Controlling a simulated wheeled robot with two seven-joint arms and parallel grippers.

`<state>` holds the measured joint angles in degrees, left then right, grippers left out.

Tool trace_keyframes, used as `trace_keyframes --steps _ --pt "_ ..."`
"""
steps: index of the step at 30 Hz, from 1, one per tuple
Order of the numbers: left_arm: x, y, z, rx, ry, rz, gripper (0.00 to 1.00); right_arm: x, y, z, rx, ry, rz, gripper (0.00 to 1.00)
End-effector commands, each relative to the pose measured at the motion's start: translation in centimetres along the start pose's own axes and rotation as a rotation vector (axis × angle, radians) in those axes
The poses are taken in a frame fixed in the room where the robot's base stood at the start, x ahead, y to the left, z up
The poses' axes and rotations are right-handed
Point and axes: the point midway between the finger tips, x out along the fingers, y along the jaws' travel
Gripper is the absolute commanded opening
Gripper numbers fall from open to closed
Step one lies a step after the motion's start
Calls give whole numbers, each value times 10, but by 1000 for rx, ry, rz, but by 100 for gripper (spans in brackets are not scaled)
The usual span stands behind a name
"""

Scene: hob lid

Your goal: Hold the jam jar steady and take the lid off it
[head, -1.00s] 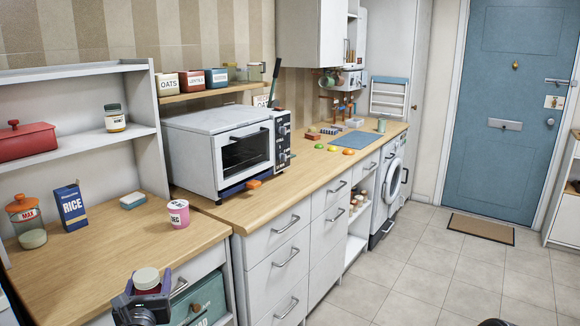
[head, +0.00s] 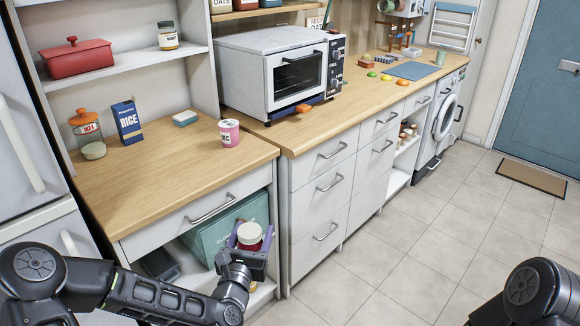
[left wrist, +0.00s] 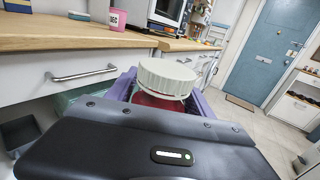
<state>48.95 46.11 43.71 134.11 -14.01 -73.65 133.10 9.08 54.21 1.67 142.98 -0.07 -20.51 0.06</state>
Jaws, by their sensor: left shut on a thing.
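The jam jar (head: 249,245) is dark red with a cream-white lid (head: 249,232) on top. My left gripper (head: 250,241) is shut around the jar and holds it roughly upright in the air, in front of the counter's lower cupboard. In the left wrist view the lid (left wrist: 167,77) sits on the red jar (left wrist: 158,101), between the purple fingers. The lid's top and ribbed side are clear of the fingers. The lower part of the jar is hidden by the gripper body. My right gripper is out of view; only a part of my right arm shows at lower right.
A toaster oven (head: 280,70) stands behind. A drawer handle (head: 211,209) is close to the held jar.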

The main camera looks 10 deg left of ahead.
Motion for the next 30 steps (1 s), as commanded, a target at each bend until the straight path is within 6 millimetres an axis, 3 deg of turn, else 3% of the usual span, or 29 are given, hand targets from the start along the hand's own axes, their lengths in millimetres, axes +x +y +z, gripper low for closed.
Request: trace_keyframes --steps 8,24,30 --pt "-14 -20 -9 -2 0 -90 0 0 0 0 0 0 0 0" --pt "-89 -131 -57 -4 -1 -590 0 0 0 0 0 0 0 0" --pt "-103 -152 -66 -2 -3 -685 0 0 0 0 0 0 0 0"
